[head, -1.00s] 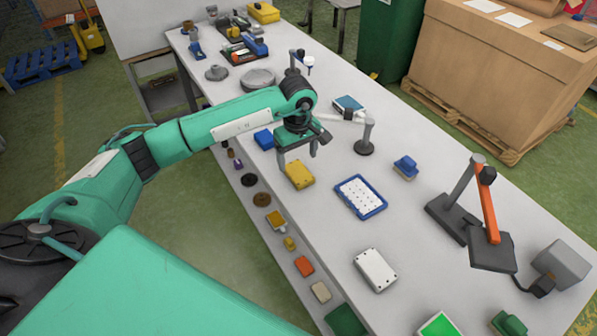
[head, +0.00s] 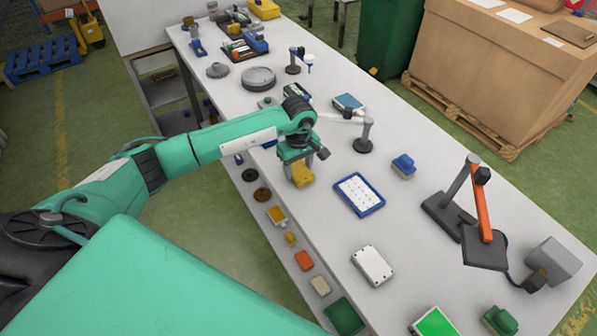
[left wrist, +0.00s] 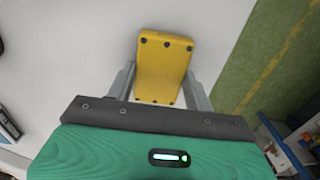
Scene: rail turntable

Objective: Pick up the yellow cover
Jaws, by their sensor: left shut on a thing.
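The yellow cover (head: 301,175) is a small flat yellow box near the left edge of the white table. My left gripper (head: 297,170) has come down over it and is shut on it. In the left wrist view the yellow cover (left wrist: 164,65) shows several dark screws, with the grey fingers of my left gripper (left wrist: 163,85) on both sides of it. Whether the cover touches the table or is just off it I cannot tell. My right gripper is not in view.
A blue-rimmed tray (head: 359,194) with a white top lies to the right of the cover. A grey stand (head: 364,137) and a blue block (head: 403,166) are beyond it. A white box (head: 373,265) lies nearer. The table between them is clear.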

